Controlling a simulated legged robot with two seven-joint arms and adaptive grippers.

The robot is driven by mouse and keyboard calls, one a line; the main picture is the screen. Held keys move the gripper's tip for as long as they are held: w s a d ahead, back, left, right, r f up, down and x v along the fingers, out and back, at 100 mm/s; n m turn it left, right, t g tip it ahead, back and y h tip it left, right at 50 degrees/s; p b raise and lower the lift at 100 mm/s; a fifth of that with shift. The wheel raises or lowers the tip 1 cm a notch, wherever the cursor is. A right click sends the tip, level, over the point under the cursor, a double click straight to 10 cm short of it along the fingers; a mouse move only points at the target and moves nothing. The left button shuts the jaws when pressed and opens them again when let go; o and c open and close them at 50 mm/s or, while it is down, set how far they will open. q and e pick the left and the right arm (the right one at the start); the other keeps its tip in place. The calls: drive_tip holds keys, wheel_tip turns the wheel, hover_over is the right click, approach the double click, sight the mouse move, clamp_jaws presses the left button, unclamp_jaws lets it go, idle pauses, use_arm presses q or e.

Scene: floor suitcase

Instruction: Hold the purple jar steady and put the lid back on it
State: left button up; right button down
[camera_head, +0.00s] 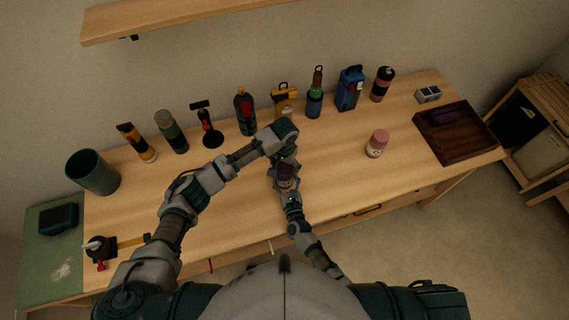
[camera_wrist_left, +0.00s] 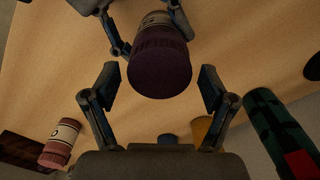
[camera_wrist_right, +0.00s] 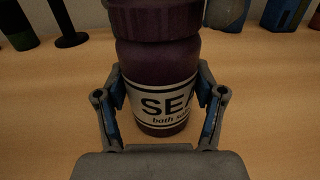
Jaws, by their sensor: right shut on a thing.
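The purple jar (camera_wrist_right: 157,65) stands upright on the table with a pale "SEA bath" label. Its dark purple ribbed lid (camera_wrist_right: 155,20) sits on top of it in the right wrist view, where the lid's top is cut off; I cannot tell whether it is screwed down. My right gripper (camera_wrist_right: 160,90) is shut on the jar's body from the front. My left gripper (camera_wrist_left: 159,85) is open above, pointing down, with the lid (camera_wrist_left: 159,68) between and just beyond its fingers, gaps on both sides. In the head view the jar (camera_head: 286,172) is partly hidden by my arms.
A pink jar (camera_head: 377,143) stands to the right, near a dark wooden tray (camera_head: 470,150). Several bottles and tools line the back, including a yellow box (camera_head: 284,98) and a blue carton (camera_head: 349,89). A green bin (camera_head: 92,173) is at left.

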use_arm(q)
drive_tip(key=c, duration=1.1)
drive_tip(key=o, duration=1.3)
drive_tip(key=shift+o, duration=0.2)
wheel_tip(320, 180, up, 12)
use_arm(e)
drive_tip(key=shift+c, duration=0.2)
unclamp_jaws()
drive_tip(key=shift+s, duration=0.1)
